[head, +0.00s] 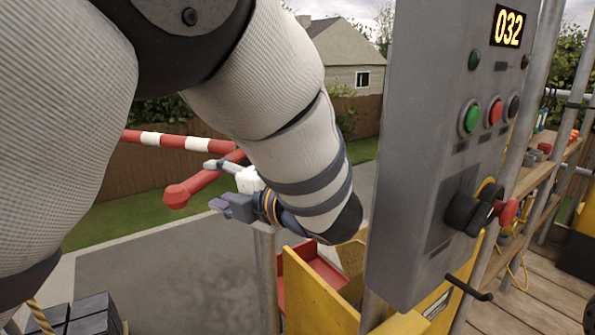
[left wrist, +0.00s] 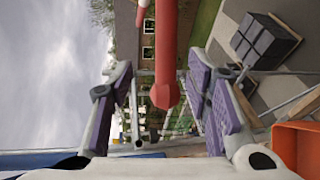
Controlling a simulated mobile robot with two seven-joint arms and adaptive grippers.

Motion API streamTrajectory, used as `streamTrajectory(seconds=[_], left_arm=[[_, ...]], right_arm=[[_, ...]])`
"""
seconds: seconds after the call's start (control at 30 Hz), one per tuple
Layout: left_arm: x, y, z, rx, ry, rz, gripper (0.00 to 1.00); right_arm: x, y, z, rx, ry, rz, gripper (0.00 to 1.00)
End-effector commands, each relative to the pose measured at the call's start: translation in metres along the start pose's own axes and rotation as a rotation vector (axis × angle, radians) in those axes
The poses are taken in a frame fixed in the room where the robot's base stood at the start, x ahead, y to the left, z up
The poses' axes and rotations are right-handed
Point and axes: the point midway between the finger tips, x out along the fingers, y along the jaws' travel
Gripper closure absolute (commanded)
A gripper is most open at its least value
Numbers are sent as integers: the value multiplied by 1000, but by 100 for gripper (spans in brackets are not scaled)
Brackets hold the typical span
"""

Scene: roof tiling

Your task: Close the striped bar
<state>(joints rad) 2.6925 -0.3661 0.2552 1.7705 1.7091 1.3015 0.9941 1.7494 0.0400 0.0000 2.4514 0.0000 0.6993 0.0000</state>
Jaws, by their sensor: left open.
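The red-and-white striped bar (head: 170,141) runs in from the left in the head view, behind my arm. A red length with a rounded end (head: 176,195) slants toward the camera below it; I cannot tell how the two join. My left gripper (head: 216,186) is open beside this red length. In the left wrist view the red bar (left wrist: 166,55) comes down from the top, its rounded end between the open fingers (left wrist: 160,80). I cannot tell whether a finger touches it. My right gripper is not in view.
A grey control box (head: 420,150) with buttons, a black knob and a "032" display stands right of my arm. A yellow panel (head: 315,300) and red bin (head: 300,275) lie below. Dark stacked tiles (head: 90,315) sit at lower left. Open paving (head: 190,270) lies below the bar.

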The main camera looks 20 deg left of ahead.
Motion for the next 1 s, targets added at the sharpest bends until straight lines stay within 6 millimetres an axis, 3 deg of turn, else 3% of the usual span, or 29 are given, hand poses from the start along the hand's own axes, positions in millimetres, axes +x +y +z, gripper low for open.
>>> streamTrajectory(seconds=[0.03,0.3,0.67,0.7,0.9,1.0], left_arm=[[18,-16,0,21,7,-11,55],[75,-14,0,15,4,-8,55],[86,-5,0,7,1,-3,55],[86,-5,0,7,1,-3,58],[86,-5,0,7,1,-3,100],[86,-5,0,6,1,-3,100]], right_arm=[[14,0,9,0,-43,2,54],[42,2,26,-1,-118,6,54],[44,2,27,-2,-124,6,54],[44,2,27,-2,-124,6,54],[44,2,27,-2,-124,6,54],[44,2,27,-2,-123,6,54]])
